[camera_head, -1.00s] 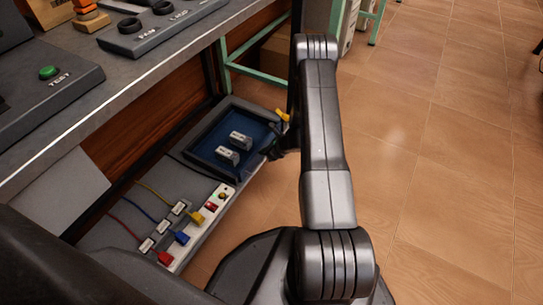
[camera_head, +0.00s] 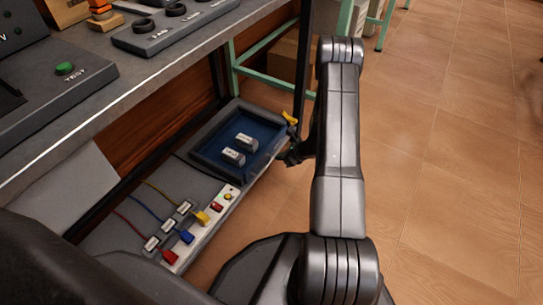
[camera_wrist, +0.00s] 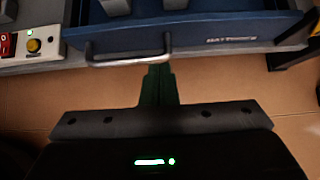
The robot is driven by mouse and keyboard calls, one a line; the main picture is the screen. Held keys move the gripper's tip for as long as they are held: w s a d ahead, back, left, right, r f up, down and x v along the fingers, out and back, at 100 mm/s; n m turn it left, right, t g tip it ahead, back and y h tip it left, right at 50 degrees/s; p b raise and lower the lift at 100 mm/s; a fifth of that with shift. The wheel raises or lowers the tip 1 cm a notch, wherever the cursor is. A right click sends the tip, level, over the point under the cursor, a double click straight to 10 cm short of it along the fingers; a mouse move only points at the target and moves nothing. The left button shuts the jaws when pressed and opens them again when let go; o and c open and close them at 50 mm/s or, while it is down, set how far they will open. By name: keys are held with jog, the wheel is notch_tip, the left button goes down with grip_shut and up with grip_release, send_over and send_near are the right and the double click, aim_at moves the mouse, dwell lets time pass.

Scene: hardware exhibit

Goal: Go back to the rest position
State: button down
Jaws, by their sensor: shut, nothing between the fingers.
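My gripper shows in the wrist view (camera_wrist: 158,84) as two dark greenish fingers pressed together, with nothing between them. The fingertips lie just in front of the metal handle (camera_wrist: 128,58) of a blue drawer marked with a battery label (camera_wrist: 222,28); whether they touch it I cannot tell. In the head view my gripper (camera_head: 291,158) is small and dark, mostly hidden behind my arm, at the right edge of the open blue drawer (camera_head: 217,158). Two pale labelled blocks (camera_head: 234,156) (camera_head: 246,141) sit in the drawer.
A power strip (camera_head: 205,232) with red, blue and yellow plugs lies left of the drawer on a low grey shelf. The grey bench top (camera_head: 115,95) overhangs at left, with a green-button panel (camera_head: 65,68). A green metal frame (camera_head: 262,75) stands behind. Tiled floor at right is clear.

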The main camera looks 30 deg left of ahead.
jog(key=p+v, duration=0.2)
jog(key=v, duration=0.6)
jog(key=b, duration=0.4)
send_near(265, 155)
notch_tip(265, 155, down, 3)
jog(key=shift+a+f+p, duration=0.2)
jog(key=shift+a+p, duration=0.05)
jog(key=shift+a, duration=0.8)
jog(key=shift+a+f+p, duration=0.2)
jog(key=shift+a+f, duration=0.05)
jog(key=shift+a, duration=0.8)
